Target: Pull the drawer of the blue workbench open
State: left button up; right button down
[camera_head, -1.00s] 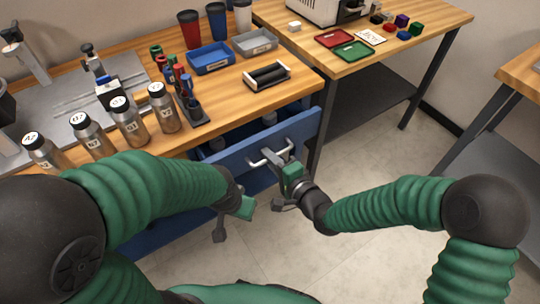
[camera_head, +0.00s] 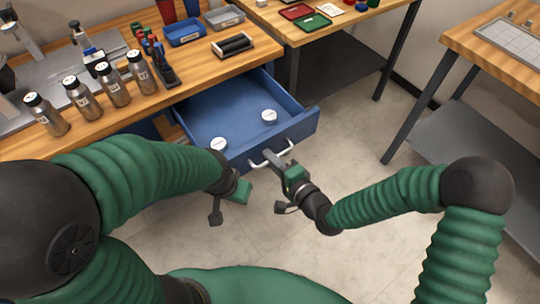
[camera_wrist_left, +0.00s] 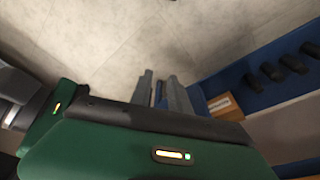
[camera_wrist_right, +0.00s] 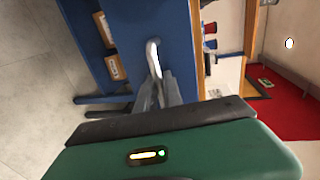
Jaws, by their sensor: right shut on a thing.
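The blue workbench's drawer (camera_head: 232,110) stands well out from under the wooden top in the head view, its inside visible. Its pale bar handle (camera_head: 286,148) is on the blue front panel. My right gripper (camera_head: 270,158) is shut on the handle, which also shows between its fingers in the right wrist view (camera_wrist_right: 153,55). My left gripper (camera_head: 217,208) hangs in front of the drawer's left side, apart from it. In the left wrist view its fingers (camera_wrist_left: 161,92) have a narrow gap between them and nothing held.
Two white-topped round items (camera_head: 269,116) lie in the drawer. Another table (camera_head: 485,40) is at the right. The floor (camera_head: 350,150) between is clear.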

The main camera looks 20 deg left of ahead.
jog(key=shift+s+d+f, duration=0.2)
jog(key=shift+s+d, duration=0.05)
pick_arm(q)
jog(key=shift+s+d, duration=0.1)
jog(key=shift+d, duration=0.1)
pick_arm(e)
jog(key=shift+d, duration=0.1)
pick_arm(q)
jog(key=shift+d+r, duration=0.1)
pick_arm(e)
jog(key=shift+d, duration=0.1)
jog(key=c, duration=1.8)
grip_release()
jog(key=shift+o, duration=0.2)
jog(key=shift+w, duration=0.1)
jog(key=shift+r, duration=0.1)
